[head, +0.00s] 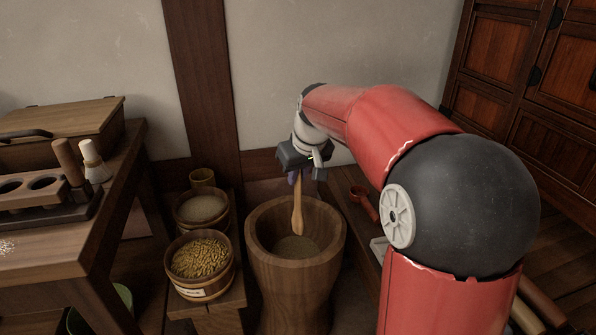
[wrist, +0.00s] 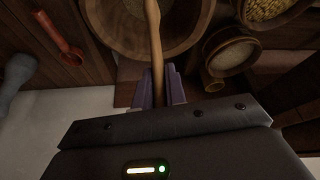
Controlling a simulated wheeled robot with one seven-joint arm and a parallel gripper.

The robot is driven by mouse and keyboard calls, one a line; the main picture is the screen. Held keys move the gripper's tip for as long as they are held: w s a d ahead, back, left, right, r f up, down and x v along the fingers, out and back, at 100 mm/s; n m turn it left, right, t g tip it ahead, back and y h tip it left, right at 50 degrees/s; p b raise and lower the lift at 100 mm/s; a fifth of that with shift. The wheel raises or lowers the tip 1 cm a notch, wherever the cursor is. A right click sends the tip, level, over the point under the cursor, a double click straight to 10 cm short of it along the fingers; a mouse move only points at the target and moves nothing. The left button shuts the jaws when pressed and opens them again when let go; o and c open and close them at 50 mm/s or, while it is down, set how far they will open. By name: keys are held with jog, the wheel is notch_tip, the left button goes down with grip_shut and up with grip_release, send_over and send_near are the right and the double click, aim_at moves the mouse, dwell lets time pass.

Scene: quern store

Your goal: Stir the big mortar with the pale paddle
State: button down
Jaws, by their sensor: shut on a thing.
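The big wooden mortar (head: 294,279) stands on the floor in the middle of the head view, with a layer of grainy stuff in its bottom. My gripper (head: 303,174) is above the mortar's back rim, pointing down. It is shut on the upper handle of the pale paddle (head: 298,214). The paddle hangs nearly upright, its wider end inside the mouth of the mortar. I cannot tell whether its tip touches the contents. In the wrist view the paddle's handle (wrist: 155,50) runs from between the purple finger pads (wrist: 158,88) across the mortar (wrist: 120,42).
Left of the mortar, a low bench holds a tub of grain (head: 202,262), a tub of pale meal (head: 201,207) and a small cup (head: 202,178). A red scoop (head: 363,202) lies on the right. A table (head: 62,240) stands at the left, a cabinet (head: 530,70) at the right.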

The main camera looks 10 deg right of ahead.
aim_at(300, 210)
notch_tip(300, 210, down, 12)
jog(key=b, duration=0.8)
jog(key=shift+f+b, duration=0.25)
jog(key=shift+b, duration=0.15)
